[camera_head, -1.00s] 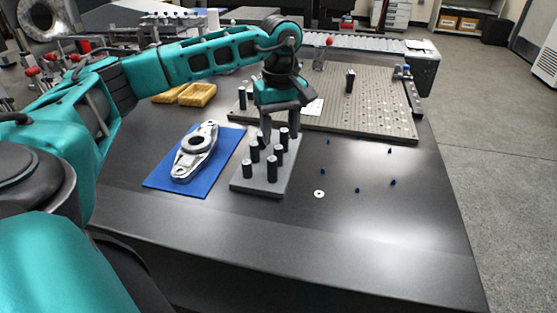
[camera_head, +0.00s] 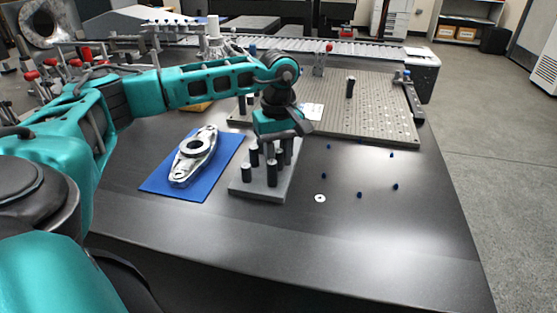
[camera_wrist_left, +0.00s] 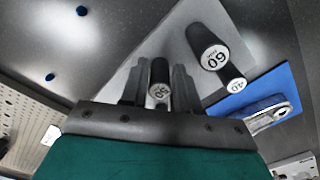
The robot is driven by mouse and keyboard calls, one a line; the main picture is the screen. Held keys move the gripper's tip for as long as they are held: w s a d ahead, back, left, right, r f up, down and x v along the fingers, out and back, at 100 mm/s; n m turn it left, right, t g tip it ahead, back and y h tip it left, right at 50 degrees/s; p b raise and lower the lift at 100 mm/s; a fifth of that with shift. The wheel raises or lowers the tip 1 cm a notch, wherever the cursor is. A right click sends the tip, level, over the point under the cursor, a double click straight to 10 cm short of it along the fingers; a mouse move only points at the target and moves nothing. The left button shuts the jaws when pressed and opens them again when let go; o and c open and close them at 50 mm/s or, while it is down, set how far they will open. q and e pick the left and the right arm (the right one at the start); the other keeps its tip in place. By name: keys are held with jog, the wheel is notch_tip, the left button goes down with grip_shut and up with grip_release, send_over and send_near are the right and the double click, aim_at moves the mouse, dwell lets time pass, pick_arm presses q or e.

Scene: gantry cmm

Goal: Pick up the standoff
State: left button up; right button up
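Several dark cylindrical standoffs stand upright on a grey rack plate (camera_head: 260,191) on the black table. One standoff (camera_wrist_left: 160,88), its white end label hard to read, stands between the fingers of my left gripper (camera_wrist_left: 160,78) in the left wrist view. The fingers point down on either side of it, apart from each other; any contact is hard to make out. In the head view the left gripper (camera_head: 279,150) is low over the rack's far side and hides part of it. Neighbouring standoffs marked 60 (camera_wrist_left: 209,50) and 40 (camera_wrist_left: 233,80) stand beside the fingers. My right gripper is not in view.
A metal casting (camera_head: 194,156) lies on a blue mat (camera_head: 154,182) left of the rack. A perforated plate (camera_head: 375,105) with posts is behind. Small blue pieces (camera_head: 395,186) and a white washer (camera_head: 320,198) lie to the right. The table front is clear.

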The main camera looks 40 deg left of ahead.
pick_arm(q)
grip_shut()
jog(key=shift+r, duration=0.1)
